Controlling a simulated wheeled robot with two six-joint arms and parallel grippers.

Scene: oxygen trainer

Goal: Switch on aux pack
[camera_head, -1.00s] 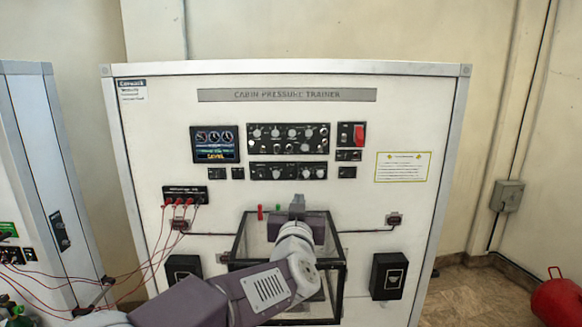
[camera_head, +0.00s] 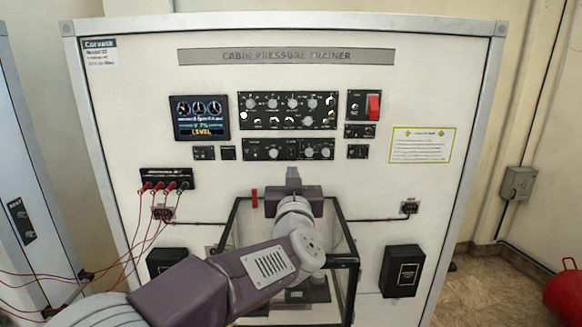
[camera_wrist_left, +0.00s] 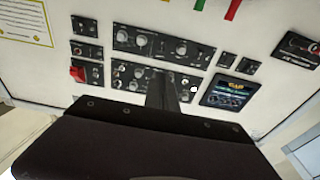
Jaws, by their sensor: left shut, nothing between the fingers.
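The white trainer panel (camera_head: 120,110), titled Cabin Pressure Trainer, faces me. A black knob-and-switch unit (camera_head: 287,99) sits at its upper middle, with a narrower unit (camera_head: 288,149) below. A switch module with a red guard (camera_head: 374,106) is at their right, above small switch plates (camera_head: 358,131). The labels are too small to tell which is the aux pack switch. My left gripper (camera_head: 293,174) is shut and empty, its tips pointing up just below the narrower unit. In the left wrist view the panel appears upside down, behind my gripper (camera_wrist_left: 162,88). Contact cannot be told.
A lit display (camera_head: 200,117) is left of the units. A socket block (camera_head: 166,179) with red cables is lower left. A clear dark-framed box (camera_head: 347,262) stands behind my arm. Black boxes (camera_head: 402,270) flank it. A red tank (camera_head: 563,293) is far right.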

